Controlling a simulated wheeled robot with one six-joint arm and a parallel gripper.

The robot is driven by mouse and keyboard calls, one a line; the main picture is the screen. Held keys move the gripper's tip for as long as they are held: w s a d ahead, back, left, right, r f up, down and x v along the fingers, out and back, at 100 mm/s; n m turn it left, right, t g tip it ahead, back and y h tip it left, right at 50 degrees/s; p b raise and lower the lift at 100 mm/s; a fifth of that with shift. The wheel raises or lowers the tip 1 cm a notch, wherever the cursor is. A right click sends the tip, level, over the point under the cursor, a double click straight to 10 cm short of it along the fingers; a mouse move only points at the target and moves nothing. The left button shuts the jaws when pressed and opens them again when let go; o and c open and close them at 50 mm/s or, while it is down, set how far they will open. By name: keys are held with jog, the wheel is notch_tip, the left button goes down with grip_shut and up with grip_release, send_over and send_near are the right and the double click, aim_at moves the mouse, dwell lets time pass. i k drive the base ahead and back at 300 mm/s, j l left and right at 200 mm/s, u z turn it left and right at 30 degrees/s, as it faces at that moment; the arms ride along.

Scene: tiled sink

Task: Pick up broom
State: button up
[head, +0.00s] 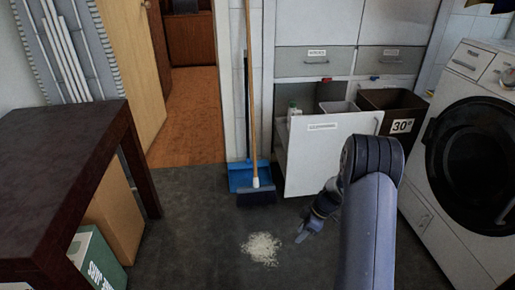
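The broom (252,100) stands upright against the tiled wall strip between the doorway and the cabinets. It has a long light wooden handle with a white collar, and its dark blue brush head (257,198) rests on the floor. A blue dustpan (238,174) with a dark upright handle stands just behind it. My gripper (304,236) is low over the floor, to the right of and nearer than the brush head, and apart from it. My arm link partly hides the gripper's wrist, and the fingers are too small to tell open from shut.
A pile of white bits (262,249) lies on the dark floor left of my gripper. An open white drawer (325,155) with bins stands behind my arm. A washing machine (470,165) is at right, a dark table (60,170) with boxes under it at left.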

aim_at(262, 189)
jog(key=i+j+z, duration=0.3)
jog(key=i+j, duration=0.25)
jog(key=i+j+z, duration=0.1)
jog(key=i+j, duration=0.15)
jog(key=i+j+z, duration=0.15)
jog(key=j, duration=0.25)
jog(key=i+j+z, duration=0.15)
jog(key=i+j, duration=0.2)
jog(key=i+j+z, duration=0.15)
jog(key=j, duration=0.25)
jog(key=i+j+z, duration=0.1)
jog(key=i+j, duration=0.15)
jog(key=j, duration=0.15)
jog(key=i+j+z, duration=0.15)
jog(key=j, duration=0.3)
